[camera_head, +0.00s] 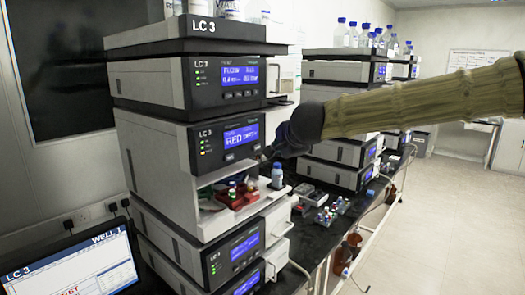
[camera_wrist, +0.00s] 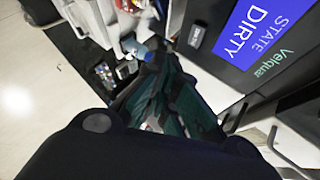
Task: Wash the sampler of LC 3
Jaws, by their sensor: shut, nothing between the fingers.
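The LC 3 sampler (camera_head: 215,140) is a module in the left stack, with an open bay below its dark front panel. In the wrist view its blue screen (camera_wrist: 262,30) reads STATE DIRTY. A small pale button (camera_wrist: 196,35) sits beside the screen on the panel; it also shows below the screen in the head view (camera_head: 229,157). My gripper (camera_head: 268,153) is shut and empty, just off the right end of the panel. In the wrist view its dark fingers (camera_wrist: 160,68) point toward the panel's edge, apart from the button.
A blue-capped bottle (camera_head: 277,176) stands at the bay's right front, close below my gripper. Red vial racks (camera_head: 236,196) sit inside the bay. More vials (camera_head: 325,212) stand on the black bench. Open floor lies right.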

